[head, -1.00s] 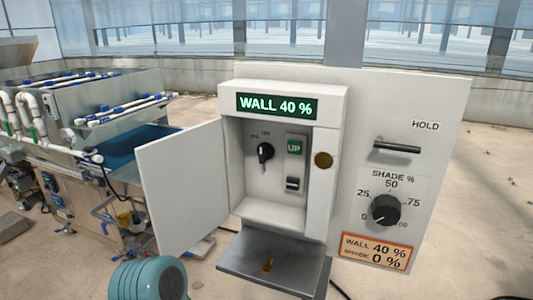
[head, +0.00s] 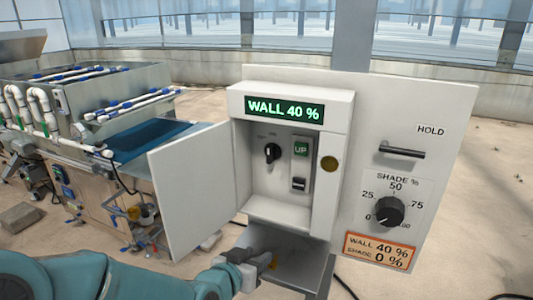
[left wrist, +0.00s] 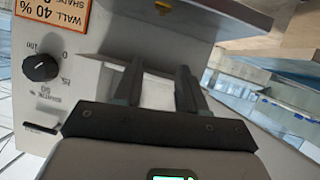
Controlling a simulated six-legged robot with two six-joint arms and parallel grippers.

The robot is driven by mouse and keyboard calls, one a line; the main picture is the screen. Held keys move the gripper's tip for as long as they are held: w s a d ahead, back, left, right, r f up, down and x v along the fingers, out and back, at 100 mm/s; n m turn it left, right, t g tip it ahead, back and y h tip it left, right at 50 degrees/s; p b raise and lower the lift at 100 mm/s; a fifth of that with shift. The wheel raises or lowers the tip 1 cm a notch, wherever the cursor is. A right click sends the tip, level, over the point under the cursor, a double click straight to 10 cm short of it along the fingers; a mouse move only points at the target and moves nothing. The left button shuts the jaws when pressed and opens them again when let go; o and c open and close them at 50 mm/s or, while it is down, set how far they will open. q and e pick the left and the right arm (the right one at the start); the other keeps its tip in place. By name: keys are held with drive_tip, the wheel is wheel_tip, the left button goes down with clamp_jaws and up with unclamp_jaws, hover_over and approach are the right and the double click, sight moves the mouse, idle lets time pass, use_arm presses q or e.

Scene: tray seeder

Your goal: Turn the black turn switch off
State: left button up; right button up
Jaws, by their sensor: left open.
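The black turn switch (head: 271,152) sits on the back wall inside the open wall box (head: 240,185). Its small labels are too blurred to read. My left gripper (head: 266,261) is low in front of the box, at the grey shelf (head: 312,271) and well below the switch. In the left wrist view, which is upside down, the two dark fingers of this gripper (left wrist: 158,84) stand apart with nothing between them. The switch does not show there. My right gripper is out of view.
The open white door (head: 190,188) stands left of the box. Beside the switch is an UP rocker (head: 299,183). To the right are the SHADE dial (head: 389,211) and HOLD handle (head: 402,149). A small yellow piece (head: 274,263) is at the shelf.

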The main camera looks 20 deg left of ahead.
sight(268, 155)
use_arm(q)
drive_tip(key=a+r+t+y, duration=0.1)
drive_tip(key=a+r+t, duration=0.1)
drive_tip(key=r, duration=0.7)
drive_tip(key=a+r+t, duration=0.2)
drive_tip(key=r+t, duration=0.1)
drive_tip(key=r, duration=0.6)
drive_tip(key=w+p, duration=0.2)
drive_tip(key=w, duration=0.2)
drive_tip(key=w+p, duration=0.1)
drive_tip(key=w, duration=0.4)
drive_tip(key=w+d+p, duration=0.1)
drive_tip(key=w+p, duration=0.1)
drive_tip(key=w, duration=0.3)
drive_tip(key=shift+r+p, duration=0.15)
drive_tip(key=shift+p, duration=0.2)
drive_tip(key=shift+w, duration=0.7)
clamp_jaws()
